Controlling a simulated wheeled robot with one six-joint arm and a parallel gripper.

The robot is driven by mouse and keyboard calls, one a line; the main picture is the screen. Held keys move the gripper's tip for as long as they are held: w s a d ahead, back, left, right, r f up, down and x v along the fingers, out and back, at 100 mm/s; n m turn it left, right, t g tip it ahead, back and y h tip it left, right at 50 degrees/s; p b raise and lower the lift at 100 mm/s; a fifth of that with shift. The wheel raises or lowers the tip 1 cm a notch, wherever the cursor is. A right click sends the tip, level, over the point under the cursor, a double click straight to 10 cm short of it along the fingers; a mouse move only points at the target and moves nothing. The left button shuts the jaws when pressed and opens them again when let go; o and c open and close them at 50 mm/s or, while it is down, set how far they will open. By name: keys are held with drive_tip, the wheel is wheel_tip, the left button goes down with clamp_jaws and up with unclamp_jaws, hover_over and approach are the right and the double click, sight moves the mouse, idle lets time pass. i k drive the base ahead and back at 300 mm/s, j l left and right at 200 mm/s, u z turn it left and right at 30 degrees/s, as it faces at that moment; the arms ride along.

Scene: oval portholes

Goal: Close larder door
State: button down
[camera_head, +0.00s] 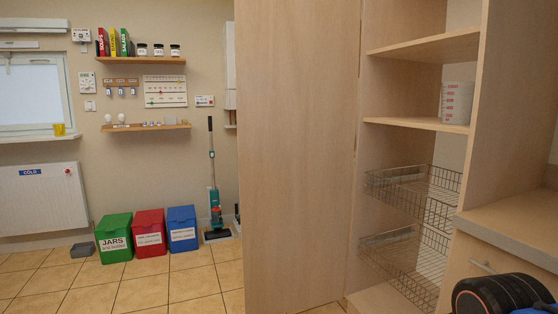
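The larder door (297,150) is a tall, pale wood panel in the middle of the head view. It stands swung open, with its right edge at the larder's left side. The larder (412,125) is open to view on the right. It has two wooden shelves and two wire baskets (405,262). A measuring jug (457,102) stands on the lower wooden shelf. No handle shows on the door face that I see. My gripper is not in view.
A counter (520,225) with a drawer below juts out at the right. A dark rounded object (495,294) with an orange ring is at the bottom right. Green (114,238), red (149,233) and blue (182,228) bins and a vacuum cleaner (214,195) stand along the back wall. The tiled floor left of the door is clear.

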sight(296, 62)
drive_tip(key=i+j+u, duration=0.3)
drive_tip(key=u, duration=0.15)
drive_tip(key=i+j+u, duration=0.3)
drive_tip(key=u, duration=0.15)
drive_tip(key=i+j+u, duration=0.15)
drive_tip(key=i+u, duration=0.25)
drive_tip(key=i+j+u, duration=0.25)
drive_tip(key=i, duration=0.2)
drive_tip(key=i+u, duration=0.25)
drive_tip(key=i, duration=0.25)
drive_tip(key=i+z, duration=0.45)
drive_tip(key=i+j+z, duration=0.25)
drive_tip(key=i+z, duration=0.4)
drive_tip(key=z, duration=0.3)
drive_tip(key=i+j+z, duration=0.1)
drive_tip(key=z, duration=0.35)
drive_tip(key=i+j+z, duration=0.2)
drive_tip(key=z, duration=0.3)
drive_tip(key=i+j+z, duration=0.1)
drive_tip(key=z, duration=0.35)
drive_tip(key=i+j+z, duration=0.2)
drive_tip(key=z, duration=0.15)
drive_tip(key=i+j+z, duration=0.1)
drive_tip(key=j+z, duration=0.25)
drive_tip(key=i+j+z, duration=0.1)
drive_tip(key=j+z, duration=0.6)
drive_tip(key=k+j, duration=0.15)
drive_tip(key=k, duration=0.2)
drive_tip(key=k+j, duration=0.15)
drive_tip(key=k, duration=0.25)
